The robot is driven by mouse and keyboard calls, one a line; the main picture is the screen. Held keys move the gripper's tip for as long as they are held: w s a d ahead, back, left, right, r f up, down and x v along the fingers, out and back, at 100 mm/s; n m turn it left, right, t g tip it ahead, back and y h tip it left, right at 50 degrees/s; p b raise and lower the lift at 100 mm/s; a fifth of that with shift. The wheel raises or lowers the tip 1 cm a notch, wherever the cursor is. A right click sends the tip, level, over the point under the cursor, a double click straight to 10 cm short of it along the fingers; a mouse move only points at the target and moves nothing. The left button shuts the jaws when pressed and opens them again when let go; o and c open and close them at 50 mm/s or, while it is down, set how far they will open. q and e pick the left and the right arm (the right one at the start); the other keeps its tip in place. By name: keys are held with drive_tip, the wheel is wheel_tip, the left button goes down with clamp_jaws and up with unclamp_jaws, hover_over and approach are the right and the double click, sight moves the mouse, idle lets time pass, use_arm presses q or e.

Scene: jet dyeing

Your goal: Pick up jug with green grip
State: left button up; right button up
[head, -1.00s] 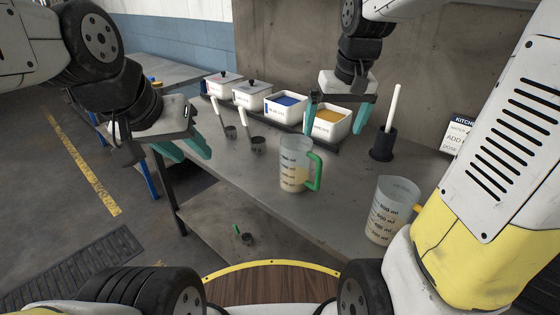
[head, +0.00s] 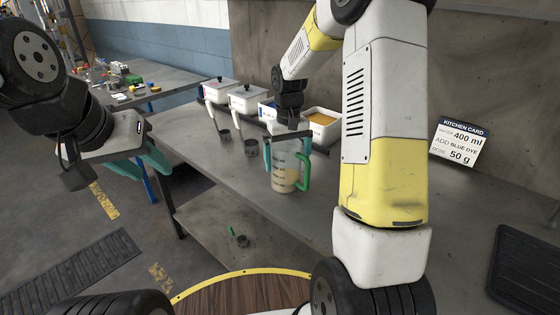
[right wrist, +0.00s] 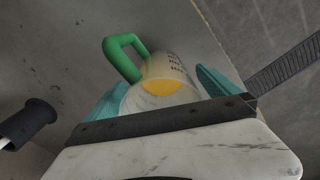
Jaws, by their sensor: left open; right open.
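The jug with the green grip (head: 284,180) stands upright on the grey table in the head view, with some pale yellow liquid in it. Its green handle (head: 305,173) points to the right. My right gripper (head: 288,150) is open above the jug, its teal fingers at either side of the upper part. In the right wrist view the jug (right wrist: 170,70) lies between the two open fingers (right wrist: 160,90), with the green handle (right wrist: 122,55) at upper left. Whether the fingers touch it cannot be told. My left gripper (head: 145,165) is open and empty, left of the table.
White dye bins (head: 248,98) stand along the back, with dark scoops (head: 251,148) in front. A kitchen card (head: 459,142) stands at the back right. A black mat (head: 525,268) lies at right. My right arm hides part of the table.

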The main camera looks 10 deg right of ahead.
drive_tip(key=shift+f, duration=1.35)
drive_tip(key=c, duration=1.6)
drive_tip(key=shift+c, duration=0.8)
drive_tip(key=shift+r, duration=0.15)
